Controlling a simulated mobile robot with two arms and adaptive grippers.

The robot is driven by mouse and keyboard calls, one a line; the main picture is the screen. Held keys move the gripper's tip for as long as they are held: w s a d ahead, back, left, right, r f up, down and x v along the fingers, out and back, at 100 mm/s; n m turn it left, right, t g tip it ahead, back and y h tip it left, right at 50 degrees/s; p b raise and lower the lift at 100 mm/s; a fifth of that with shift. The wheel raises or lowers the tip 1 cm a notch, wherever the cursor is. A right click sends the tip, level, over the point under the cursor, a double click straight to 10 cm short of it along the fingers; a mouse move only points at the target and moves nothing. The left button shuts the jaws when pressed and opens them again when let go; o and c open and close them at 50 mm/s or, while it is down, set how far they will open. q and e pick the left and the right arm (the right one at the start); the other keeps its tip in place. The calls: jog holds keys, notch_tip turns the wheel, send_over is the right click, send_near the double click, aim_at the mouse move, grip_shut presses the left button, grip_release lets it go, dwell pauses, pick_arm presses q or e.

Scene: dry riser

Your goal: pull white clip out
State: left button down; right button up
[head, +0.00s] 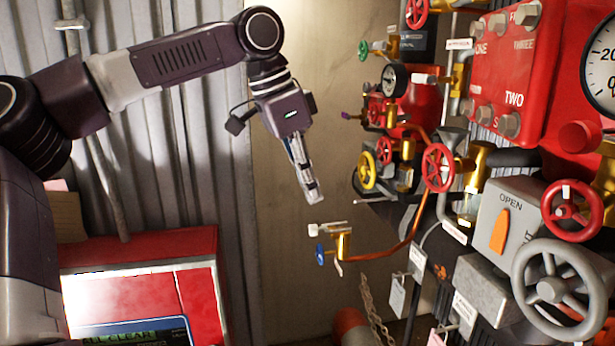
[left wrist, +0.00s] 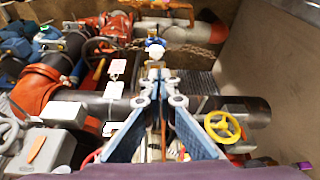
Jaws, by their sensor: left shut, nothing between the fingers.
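The white clip (head: 327,228) sits at the top of a small brass valve (head: 343,245) at the end of a copper pipe. A blue handle (head: 320,254) is just below it. In the left wrist view a white piece (left wrist: 155,52), which looks like the clip, shows beyond my fingertips beside the blue handle (left wrist: 154,42). My left gripper (head: 314,196) points down, a little above the clip and apart from it. Its fingers are together and empty, and they also show in the left wrist view (left wrist: 159,80). My right gripper is in neither view.
Red, yellow and grey handwheels (head: 558,285), gauges and red manifold blocks (head: 510,75) crowd the right side. Hanging tags (head: 397,297) and a chain are below. A red panel (head: 140,250) stands at lower left. Bare wall lies behind the clip.

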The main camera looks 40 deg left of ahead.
pick_arm(q)
jog(key=p+x, duration=0.1)
jog(key=x, duration=0.3)
jog(key=shift+s, duration=0.1)
jog(key=shift+w+d+f, duration=0.1)
jog(key=shift+w+f, duration=0.1)
jog(key=shift+f, duration=0.6)
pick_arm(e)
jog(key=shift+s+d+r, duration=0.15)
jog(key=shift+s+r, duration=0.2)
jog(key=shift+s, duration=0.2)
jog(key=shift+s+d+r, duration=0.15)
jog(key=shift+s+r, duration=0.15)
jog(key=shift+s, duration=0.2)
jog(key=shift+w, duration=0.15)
pick_arm(q)
jog(key=shift+s+a, duration=0.95)
jog(key=shift+s, duration=0.15)
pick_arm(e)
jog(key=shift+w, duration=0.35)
